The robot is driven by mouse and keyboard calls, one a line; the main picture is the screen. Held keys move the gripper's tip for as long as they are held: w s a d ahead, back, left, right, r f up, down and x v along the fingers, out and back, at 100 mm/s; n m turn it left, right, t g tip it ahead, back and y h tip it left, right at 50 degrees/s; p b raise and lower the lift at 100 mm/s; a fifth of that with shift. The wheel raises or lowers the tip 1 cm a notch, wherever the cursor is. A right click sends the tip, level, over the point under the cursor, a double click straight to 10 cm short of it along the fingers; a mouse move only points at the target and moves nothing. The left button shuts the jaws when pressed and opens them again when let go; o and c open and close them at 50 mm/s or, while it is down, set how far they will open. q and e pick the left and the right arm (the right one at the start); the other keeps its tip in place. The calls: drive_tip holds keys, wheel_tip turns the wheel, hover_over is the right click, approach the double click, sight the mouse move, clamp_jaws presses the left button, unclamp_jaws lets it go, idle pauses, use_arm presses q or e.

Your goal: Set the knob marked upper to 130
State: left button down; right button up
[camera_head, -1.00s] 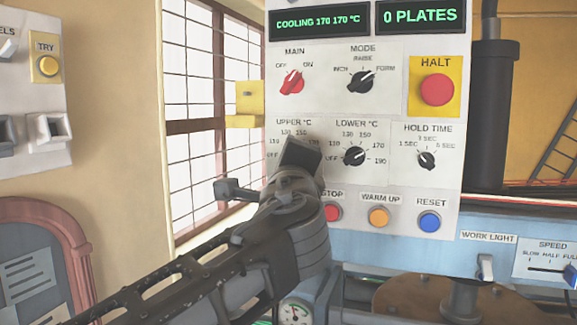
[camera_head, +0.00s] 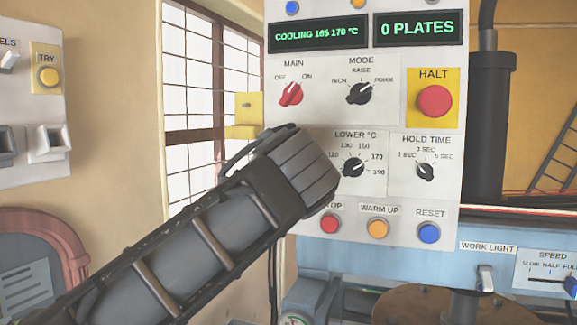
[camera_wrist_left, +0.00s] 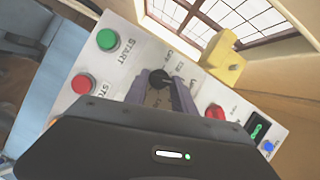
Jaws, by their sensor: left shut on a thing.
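The control panel (camera_head: 385,205) faces me in the head view. My left arm covers the UPPER knob and its scale there, so its setting cannot be read. In the left wrist view, a black knob (camera_wrist_left: 159,79) sits between the fingers of my left gripper (camera_wrist_left: 161,88), which is shut on it; its place on the panel fits the UPPER knob. The display (camera_head: 318,34) reads COOLING 165 170 °C. The LOWER knob (camera_head: 353,167) shows just right of my arm. My right gripper is not in view.
The red MAIN knob (camera_head: 291,93) and MODE knob (camera_head: 359,93) are above. The HOLD TIME knob (camera_head: 425,171) and HALT button (camera_head: 434,101) are to the right. The STOP button (camera_head: 330,223) lies just below my arm. A yellow bracket (camera_head: 246,115) juts from the panel's left edge.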

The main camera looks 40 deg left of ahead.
use_arm(q)
drive_tip(key=shift+f, duration=0.1)
idle(0.3)
drive_tip(key=c, duration=1)
unclamp_jaws()
drive_tip(key=shift+c, duration=0.2)
drive_tip(key=shift+s, duration=0.1)
drive_tip(key=b+v, duration=0.1)
drive_tip(key=v, duration=0.6)
drive_tip(key=shift+s+d, duration=0.25)
